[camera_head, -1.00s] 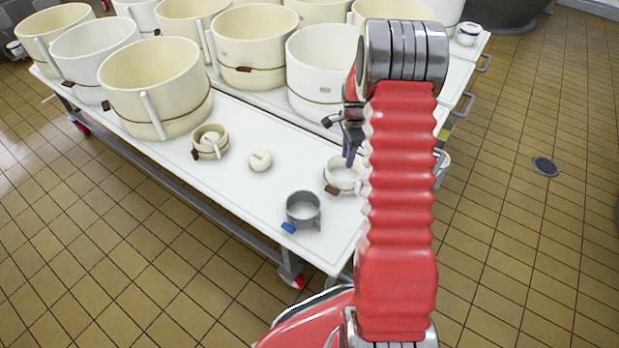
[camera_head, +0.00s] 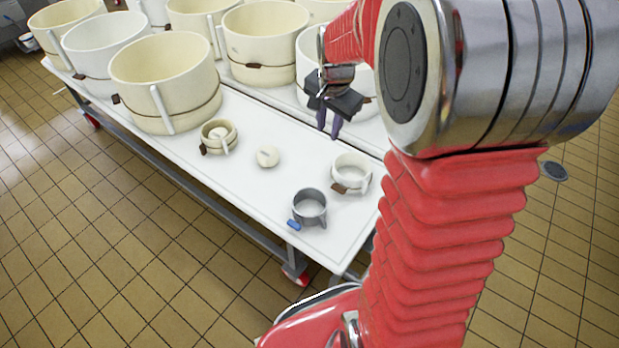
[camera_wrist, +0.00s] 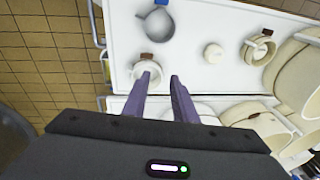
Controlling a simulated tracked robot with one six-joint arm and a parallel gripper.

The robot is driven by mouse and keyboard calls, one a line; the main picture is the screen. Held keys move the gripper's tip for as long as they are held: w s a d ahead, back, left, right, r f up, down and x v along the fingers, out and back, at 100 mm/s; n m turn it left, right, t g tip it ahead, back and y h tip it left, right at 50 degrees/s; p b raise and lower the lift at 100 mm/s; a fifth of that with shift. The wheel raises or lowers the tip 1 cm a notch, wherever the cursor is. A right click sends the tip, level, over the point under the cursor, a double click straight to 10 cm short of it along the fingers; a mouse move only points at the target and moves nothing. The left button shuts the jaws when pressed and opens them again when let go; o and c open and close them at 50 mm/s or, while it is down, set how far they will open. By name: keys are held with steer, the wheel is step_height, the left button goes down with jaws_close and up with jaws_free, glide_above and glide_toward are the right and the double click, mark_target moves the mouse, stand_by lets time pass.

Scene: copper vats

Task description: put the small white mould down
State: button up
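The small white mould (camera_head: 352,173), a round open cup with a brown tab, stands upright on the white table (camera_head: 265,195) near its right end. My gripper (camera_head: 328,133) is above the table, up and left of the mould in the head view, apart from it. Its two purple fingers are spread with nothing between them. In the wrist view the mould (camera_wrist: 146,72) shows beyond the left fingertip, which hides part of it; the gripper (camera_wrist: 162,77) is empty there too.
A grey mould (camera_head: 310,207) with a blue tab stands close to the white one. A cream lump (camera_head: 267,156) and a small cream mould (camera_head: 219,135) lie further left. Large cream vats (camera_head: 165,80) fill the table's back. The front strip between has bare room.

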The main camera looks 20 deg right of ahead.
steer(key=s+a+r+n+t, duration=0.1)
steer(key=s+a+r+n, duration=0.2)
steer(key=s, duration=0.4)
steer(key=s+a+r+n+t, duration=0.1)
steer(key=s+a+r+n, duration=0.3)
steer(key=s+a+n, duration=0.1)
steer(key=s+a+r+n+t, duration=0.1)
steer(key=s+a+r+n, duration=0.2)
steer(key=s+a, duration=0.3)
steer(key=s+n, duration=0.1)
steer(key=s, duration=0.2)
steer(key=shift+s+a+r+n+y, duration=0.15)
steer(key=shift+a+r+n+y, duration=0.1)
steer(key=shift+n+y, duration=0.05)
